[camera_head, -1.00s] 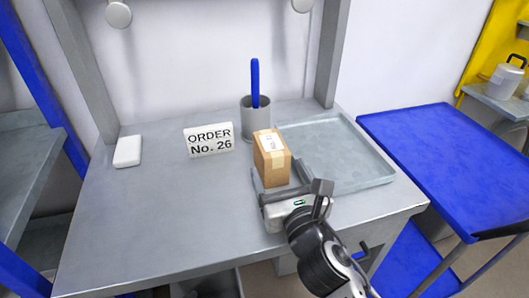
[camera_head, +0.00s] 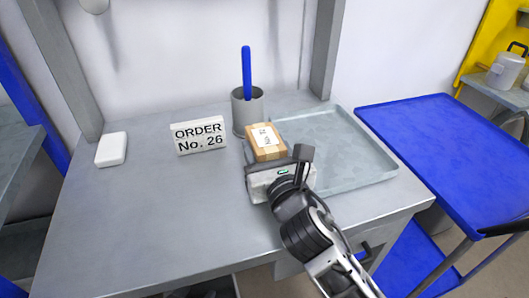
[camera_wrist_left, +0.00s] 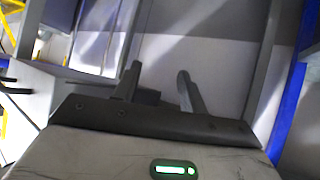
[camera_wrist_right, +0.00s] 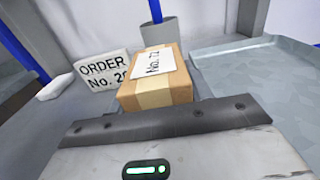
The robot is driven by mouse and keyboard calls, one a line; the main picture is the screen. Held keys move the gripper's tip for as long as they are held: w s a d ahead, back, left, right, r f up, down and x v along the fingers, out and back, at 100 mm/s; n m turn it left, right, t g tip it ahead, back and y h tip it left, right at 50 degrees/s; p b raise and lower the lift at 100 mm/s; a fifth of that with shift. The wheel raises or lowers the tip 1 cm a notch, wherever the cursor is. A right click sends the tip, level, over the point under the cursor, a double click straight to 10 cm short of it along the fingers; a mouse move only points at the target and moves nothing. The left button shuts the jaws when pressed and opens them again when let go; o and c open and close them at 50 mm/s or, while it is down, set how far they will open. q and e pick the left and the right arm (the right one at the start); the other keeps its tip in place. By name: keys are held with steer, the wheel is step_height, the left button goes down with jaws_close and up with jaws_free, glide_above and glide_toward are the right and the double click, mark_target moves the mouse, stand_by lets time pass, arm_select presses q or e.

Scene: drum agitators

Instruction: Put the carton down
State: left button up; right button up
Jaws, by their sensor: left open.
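The brown carton (camera_head: 268,152) has a white label and stands at the near left corner of the grey tray. My right gripper (camera_head: 281,172) is at its near side. The right wrist view shows the carton (camera_wrist_right: 160,92) directly in front of the palm, with no clear gap; the fingers are hidden. It looks gripped. The carton's lower edge is hidden, so I cannot tell whether it touches the table. My left gripper (camera_wrist_left: 158,84) is outside the head view; in its wrist view the fingers are apart with nothing between them.
The grey tray (camera_head: 378,177) lies empty to the carton's right. A grey cup (camera_head: 243,119) with a blue rod stands behind the carton. An order sign (camera_head: 199,136) and white block (camera_head: 111,150) are further left on the table (camera_head: 150,225). The table's front left is clear.

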steer(key=shift+c, duration=0.8)
steer(key=shift+r, duration=0.1)
